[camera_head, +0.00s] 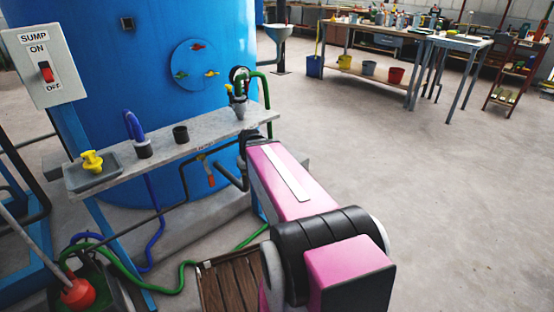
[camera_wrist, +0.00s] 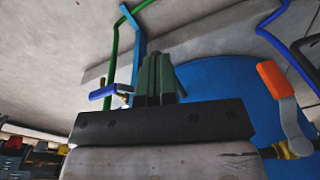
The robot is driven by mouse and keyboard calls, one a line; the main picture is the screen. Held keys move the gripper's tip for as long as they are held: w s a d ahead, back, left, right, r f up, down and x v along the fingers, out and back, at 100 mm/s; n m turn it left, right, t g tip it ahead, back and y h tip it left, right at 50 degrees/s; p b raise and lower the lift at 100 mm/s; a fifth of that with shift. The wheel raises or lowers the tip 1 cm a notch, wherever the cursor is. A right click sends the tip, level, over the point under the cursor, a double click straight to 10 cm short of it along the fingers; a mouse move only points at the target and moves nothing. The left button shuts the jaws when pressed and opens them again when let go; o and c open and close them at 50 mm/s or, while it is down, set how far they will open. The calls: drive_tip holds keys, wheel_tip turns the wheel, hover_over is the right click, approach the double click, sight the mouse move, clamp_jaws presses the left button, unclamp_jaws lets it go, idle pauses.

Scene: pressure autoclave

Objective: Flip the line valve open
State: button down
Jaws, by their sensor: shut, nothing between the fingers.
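A lever valve with an orange grip sits on the dark pipe below the shelf. In the head view its grip (camera_head: 210,180) hangs downward in front of the blue tank. In the wrist view the same kind of orange-tipped lever (camera_wrist: 278,82) stands at the right, with a yellow fitting at its base. A second valve with a blue handle (camera_wrist: 103,92) is at the left of the wrist view. I cannot tell from a label which is the line valve. My gripper (camera_wrist: 160,58) is shut and empty, between the two levers and apart from the orange one. In the head view it is hidden.
The grey shelf (camera_head: 190,140) carries a yellow fitting (camera_head: 92,161) in a tray, a blue item and a dark cup. The blue tank (camera_head: 130,60) stands behind it. Green and blue hoses run near the floor by a wooden crate (camera_head: 228,285). Open floor lies right.

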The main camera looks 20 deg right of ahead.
drive_tip(key=w+d+r+n+t, duration=0.1)
drive_tip(key=w+d+r, duration=0.3)
drive_tip(key=d+r, duration=0.4)
drive_tip(key=w+d+r+n+t, duration=0.1)
drive_tip(key=w+d+r+n, duration=0.1)
drive_tip(key=w+d+r, duration=0.3)
drive_tip(key=d+r, duration=0.4)
drive_tip(key=r, duration=0.1)
drive_tip(key=shift+d+y, duration=0.15)
drive_tip(key=shift+y, duration=0.15)
drive_tip(key=shift+t, duration=0.3)
drive_tip(key=x, duration=1.5)
drive_tip(key=s+x, duration=0.1)
drive_tip(key=x, duration=0.6)
drive_tip(key=shift+w+f, duration=0.15)
drive_tip(key=shift+f, duration=0.9)
drive_tip(key=shift+f, duration=0.1)
